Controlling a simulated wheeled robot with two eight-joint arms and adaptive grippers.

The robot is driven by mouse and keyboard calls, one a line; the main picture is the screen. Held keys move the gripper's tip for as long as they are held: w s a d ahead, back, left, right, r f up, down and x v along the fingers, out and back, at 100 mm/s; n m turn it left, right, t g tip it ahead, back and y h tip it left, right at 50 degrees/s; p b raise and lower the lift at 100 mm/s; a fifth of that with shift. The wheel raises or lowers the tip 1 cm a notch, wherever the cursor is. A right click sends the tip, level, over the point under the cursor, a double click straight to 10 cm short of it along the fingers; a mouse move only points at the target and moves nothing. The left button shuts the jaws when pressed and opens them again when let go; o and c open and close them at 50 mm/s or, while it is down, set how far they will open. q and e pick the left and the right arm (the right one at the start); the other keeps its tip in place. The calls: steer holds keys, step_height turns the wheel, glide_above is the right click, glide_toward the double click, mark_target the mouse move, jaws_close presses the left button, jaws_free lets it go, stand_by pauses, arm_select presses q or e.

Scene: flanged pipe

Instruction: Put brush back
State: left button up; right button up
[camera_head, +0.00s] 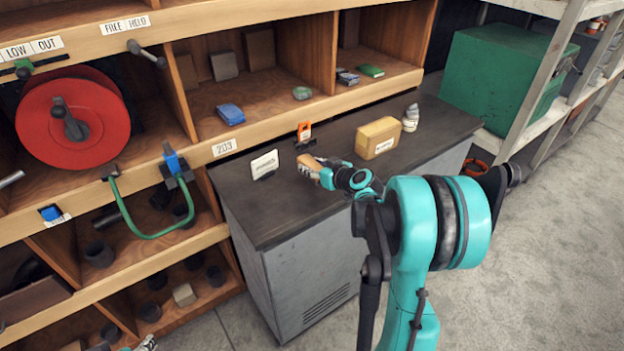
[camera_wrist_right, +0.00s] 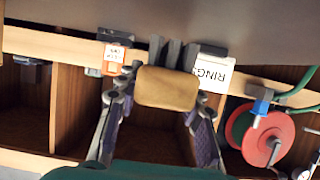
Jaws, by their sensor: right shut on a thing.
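My right gripper (camera_head: 318,171) is over the dark worktop of the grey cabinet (camera_head: 262,212). It is shut on the brush (camera_head: 307,164), which shows as a tan wooden block at the fingertips. In the right wrist view the brush (camera_wrist_right: 167,88) sits between the two fingers of my right gripper (camera_wrist_right: 150,104). Dark upright pieces show behind the block; I cannot tell whether they are bristles or a holder. I cannot tell whether the brush touches the worktop. What seems to be my left gripper (camera_head: 146,343) shows only in part at the bottom edge.
A white sign (camera_head: 265,164) and an orange labelled item (camera_head: 304,132) stand near the brush. A tan box (camera_head: 378,137) and a pale stacked object (camera_head: 411,118) are further right. Wooden shelving with a red reel (camera_head: 73,118) lies behind. A green case (camera_head: 508,80) is at right.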

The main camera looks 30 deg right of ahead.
step_height(320, 180, down, 4)
steer(key=shift+f+b, duration=0.1)
steer(key=shift+b, duration=0.9)
steer(key=shift+r, duration=0.2)
steer(key=o, duration=1.3)
steer(key=shift+f, duration=0.1)
